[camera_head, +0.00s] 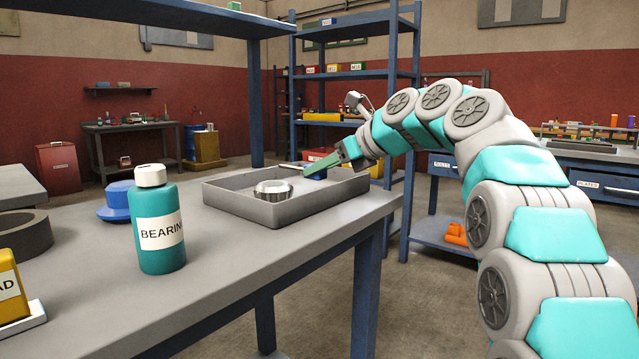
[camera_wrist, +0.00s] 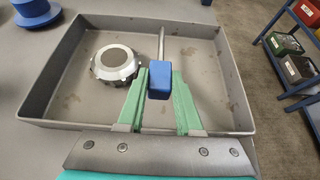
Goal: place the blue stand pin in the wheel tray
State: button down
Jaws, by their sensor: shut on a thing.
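The blue stand pin has a blue block head (camera_wrist: 160,80) and a thin metal rod (camera_wrist: 161,45). My gripper (camera_wrist: 160,90), with green fingers, is shut on the blue head, and the rod points away from it. In the head view my gripper (camera_head: 320,163) reaches in over the right part of the grey wheel tray (camera_head: 280,212), and part of the blue head (camera_head: 316,173) shows below the fingers. The tray also fills the wrist view (camera_wrist: 238,95). A round metal wheel part (camera_head: 272,188) lies inside, left of the pin. I cannot tell whether the pin touches the tray floor.
A teal bottle labelled BEARIN (camera_head: 158,225) stands in front of the tray on the grey table (camera_head: 230,290). A blue flanged piece (camera_head: 115,205) and a dark ring (camera_head: 25,235) are to the left. Blue shelving (camera_head: 350,75) stands behind. The tray's right half has bare floor.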

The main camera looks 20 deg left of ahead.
jog(key=shift+w+a+f, duration=0.1)
jog(key=shift+w+a, duration=0.25)
jog(key=shift+w, duration=0.2)
jog(key=shift+f+b, duration=1.1)
jog(key=shift+f, duration=0.75)
jog(key=shift+r, duration=0.1)
jog(key=c, duration=0.6)
grip_release()
jog(key=shift+d+r, duration=0.1)
jog(key=p+v, duration=0.2)
jog(key=v, duration=1)
